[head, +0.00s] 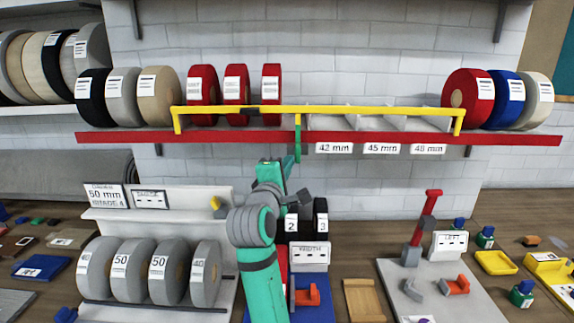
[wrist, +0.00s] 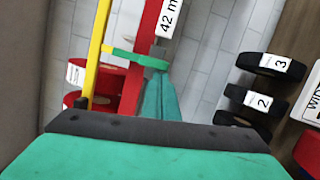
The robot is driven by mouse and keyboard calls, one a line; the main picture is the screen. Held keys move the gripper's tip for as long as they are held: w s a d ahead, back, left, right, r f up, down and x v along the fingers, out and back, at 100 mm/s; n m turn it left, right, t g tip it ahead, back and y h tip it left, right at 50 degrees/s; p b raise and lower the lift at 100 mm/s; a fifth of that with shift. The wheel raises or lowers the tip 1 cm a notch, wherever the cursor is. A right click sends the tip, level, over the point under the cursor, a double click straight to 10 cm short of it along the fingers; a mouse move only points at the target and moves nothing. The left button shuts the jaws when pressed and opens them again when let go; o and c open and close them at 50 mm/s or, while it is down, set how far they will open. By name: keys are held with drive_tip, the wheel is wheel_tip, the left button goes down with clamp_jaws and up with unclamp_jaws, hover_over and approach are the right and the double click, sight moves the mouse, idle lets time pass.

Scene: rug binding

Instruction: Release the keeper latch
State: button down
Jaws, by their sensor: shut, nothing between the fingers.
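A yellow keeper bar (head: 350,110) runs in front of the spools along the red-edged shelf (head: 400,138). A green latch tab (head: 298,132) hangs from the bar across the shelf's red edge, left of the 42 mm label. In the wrist view the latch tab (wrist: 138,59) reaches from the yellow bar (wrist: 97,50) across the red edge. My gripper (head: 290,161) is just below the latch tab, shut and empty. In the wrist view the closed fingertips (wrist: 158,78) lie close to the tab's end; I cannot tell whether they touch.
Red spools (head: 237,85) sit behind the bar at left, with a red, a blue (head: 507,88) and a cream spool at right. Black spools numbered 2 and 3 (head: 321,218) stand below. A fixture with a red handle (head: 427,215) stands on the right of the bench.

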drive_tip(key=shift+d+f, duration=0.1)
drive_tip(key=d+n+t+y, duration=0.1)
drive_tip(key=n, duration=0.4)
drive_tip(key=d+f+n+t+y, duration=0.1)
drive_tip(key=n, duration=0.5)
drive_tip(key=d+n+t+y, duration=0.1)
drive_tip(key=n, duration=0.4)
drive_tip(key=shift+d+f+n+y, duration=0.15)
drive_tip(key=shift+n+y, duration=0.15)
drive_tip(key=s+f, duration=0.6)
drive_tip(key=s, duration=0.3)
drive_tip(key=shift+s+f, duration=0.25)
drive_tip(key=shift+s, duration=0.15)
